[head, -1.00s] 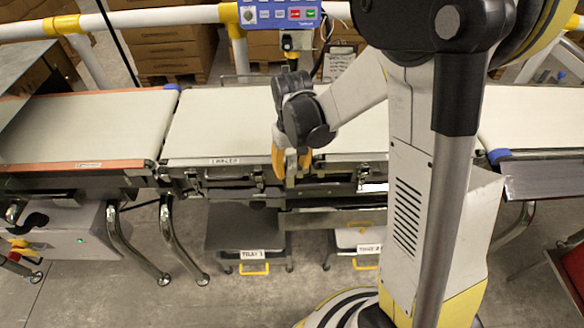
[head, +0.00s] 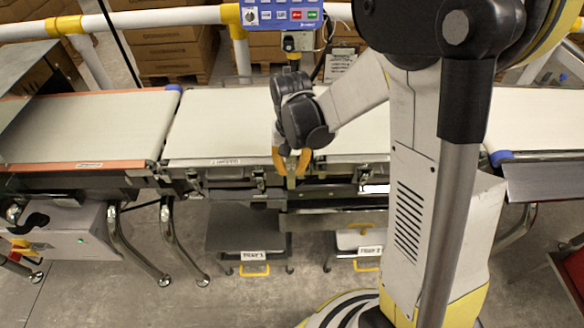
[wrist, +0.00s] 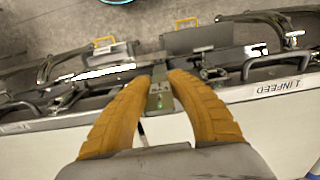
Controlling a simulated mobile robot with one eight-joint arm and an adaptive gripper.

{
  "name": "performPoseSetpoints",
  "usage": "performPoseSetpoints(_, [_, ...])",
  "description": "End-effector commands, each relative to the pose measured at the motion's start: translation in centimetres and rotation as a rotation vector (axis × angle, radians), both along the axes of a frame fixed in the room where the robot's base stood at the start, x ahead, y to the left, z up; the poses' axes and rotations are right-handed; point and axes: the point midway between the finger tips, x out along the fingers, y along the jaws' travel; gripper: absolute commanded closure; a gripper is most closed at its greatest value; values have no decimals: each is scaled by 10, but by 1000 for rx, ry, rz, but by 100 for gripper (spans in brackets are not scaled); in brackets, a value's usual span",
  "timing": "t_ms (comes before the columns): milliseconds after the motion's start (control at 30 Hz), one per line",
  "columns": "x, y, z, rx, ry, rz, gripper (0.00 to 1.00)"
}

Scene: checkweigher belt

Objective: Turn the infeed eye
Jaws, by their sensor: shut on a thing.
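The infeed eye (wrist: 160,97) is a small grey block with a green light on a slim bracket at the belt's front edge. In the wrist view it sits between the orange fingers of my gripper (wrist: 161,78), which are shut on it. In the head view my gripper (head: 291,165) points down at the front edge of the middle belt (head: 225,122), right of its label. The bracket (head: 291,182) shows below the fingers there; the eye itself is mostly hidden. The INFEED label (wrist: 285,87) shows at right in the wrist view.
Latches and metal rails line the belt's front edge. A blue control panel (head: 282,14) stands behind. The belts are bare where visible.

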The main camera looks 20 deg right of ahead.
Motion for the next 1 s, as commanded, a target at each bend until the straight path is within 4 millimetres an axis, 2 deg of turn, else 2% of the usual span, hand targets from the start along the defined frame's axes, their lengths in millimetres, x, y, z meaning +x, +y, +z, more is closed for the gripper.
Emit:
performPoseSetpoints(200, [0, 0, 0, 0, 0, 2, 100])
performPoseSetpoints(233, [0, 0, 0, 0, 0, 2, 70])
performPoseSetpoints(300, [0, 0, 0, 0, 0, 2, 53])
performPoseSetpoints(667, [0, 0, 5, 0, 0, 3, 53])
performPoseSetpoints(767, [0, 0, 18, 0, 0, 3, 53])
performPoseSetpoints(1000, [0, 0, 72, 0, 0, 3, 53])
